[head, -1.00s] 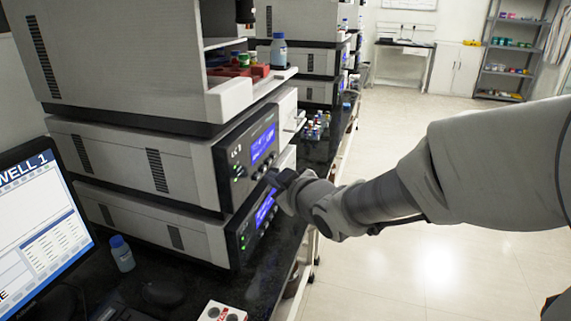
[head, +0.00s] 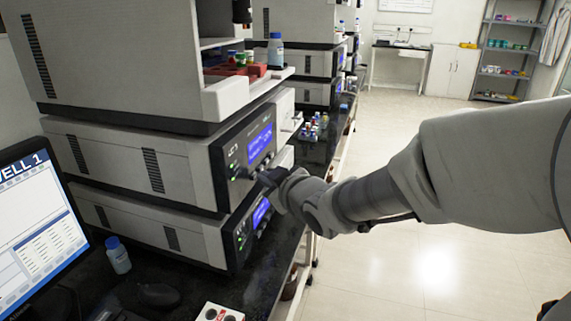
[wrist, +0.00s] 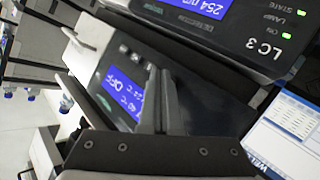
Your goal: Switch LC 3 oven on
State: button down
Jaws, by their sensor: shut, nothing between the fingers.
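The LC 3 oven (head: 150,231) is the lower grey box of the near stack, with a dark front panel and a blue display (head: 261,212). In the wrist view its display (wrist: 122,98) reads OFF, with 40 °C and 24 °C. Small buttons (wrist: 137,58) sit beside the display, partly hard to make out. My gripper (head: 268,178) is shut and empty, in front of the stack's panels. In the wrist view its fingers (wrist: 158,82) overlap the oven panel beside the display and hide part of it. I cannot tell whether the fingertips touch the panel.
Directly above is the LC 3 detector unit (head: 150,165), with its display lit and green lamps (wrist: 286,36) on. A monitor (head: 40,235), a blue-capped bottle (head: 118,258) and a mouse (head: 156,295) stand on the dark bench at left. More stacks stand behind. The floor at right is clear.

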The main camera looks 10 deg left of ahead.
jog(key=shift+a, duration=0.15)
dwell(0.4)
jog(key=shift+s+d+p, duration=0.15)
jog(key=shift+d+p, duration=0.25)
jog(key=shift+d, duration=0.45)
jog(key=shift+s+d+p, duration=0.2)
jog(key=shift+d+p, duration=0.45)
jog(key=shift+d, duration=0.6)
jog(key=shift+s+d+p, duration=0.15)
jog(key=shift+d+p, duration=0.45)
jog(key=shift+d, duration=0.6)
